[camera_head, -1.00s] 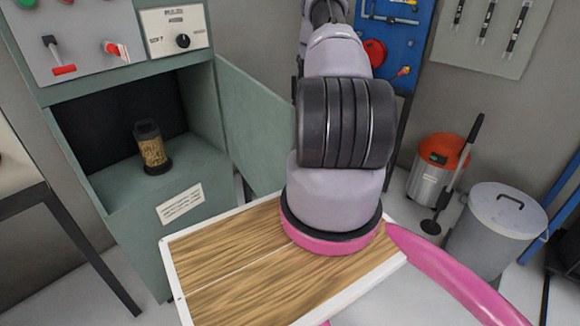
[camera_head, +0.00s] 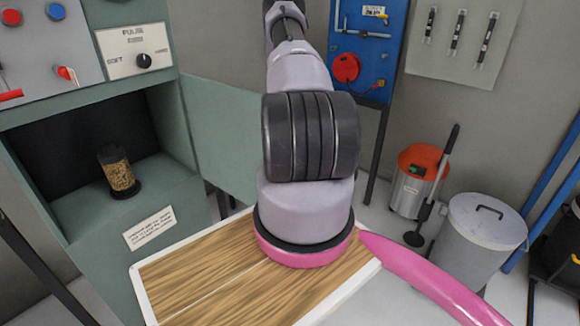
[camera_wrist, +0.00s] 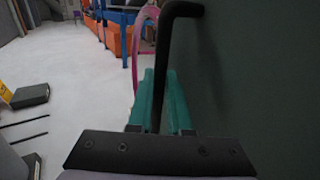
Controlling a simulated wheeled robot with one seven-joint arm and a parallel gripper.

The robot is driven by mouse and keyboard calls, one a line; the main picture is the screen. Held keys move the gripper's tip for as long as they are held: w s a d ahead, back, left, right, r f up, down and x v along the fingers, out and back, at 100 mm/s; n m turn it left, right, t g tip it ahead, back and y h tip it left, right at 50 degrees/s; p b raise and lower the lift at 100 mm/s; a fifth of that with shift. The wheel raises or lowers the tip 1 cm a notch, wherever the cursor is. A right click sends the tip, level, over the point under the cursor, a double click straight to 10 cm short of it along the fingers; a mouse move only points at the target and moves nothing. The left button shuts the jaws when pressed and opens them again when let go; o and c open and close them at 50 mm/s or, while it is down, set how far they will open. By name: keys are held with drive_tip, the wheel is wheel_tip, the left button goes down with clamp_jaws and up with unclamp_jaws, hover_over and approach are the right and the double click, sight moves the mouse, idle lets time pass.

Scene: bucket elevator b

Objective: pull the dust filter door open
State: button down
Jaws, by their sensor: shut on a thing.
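The dust filter door is a green-grey panel (camera_head: 225,135) standing open from the right side of the green cabinet (camera_head: 190,205). In the wrist view the door (camera_wrist: 255,75) is a dark surface filling the right side. Its black bar handle (camera_wrist: 163,45) stands out from it. My gripper (camera_wrist: 158,95) is shut on the handle, with a teal finger on either side of the bar. In the head view my arm hides the gripper, the handle and the door's outer edge.
A jar of grain (camera_head: 118,172) stands inside the open cabinet bay. An orange-topped vacuum (camera_head: 418,180) and a lidded grey bin (camera_head: 480,235) stand on the right. A blue tool panel (camera_head: 368,50) is behind my arm.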

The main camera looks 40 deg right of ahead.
drive_tip(key=shift+w+d, duration=0.15)
drive_tip(key=shift+d, duration=0.15)
drive_tip(key=c, duration=1.1)
unclamp_jaws()
drive_tip(key=v, duration=1)
drive_tip(key=shift+w+d, duration=0.1)
drive_tip(key=shift+w, duration=0.3)
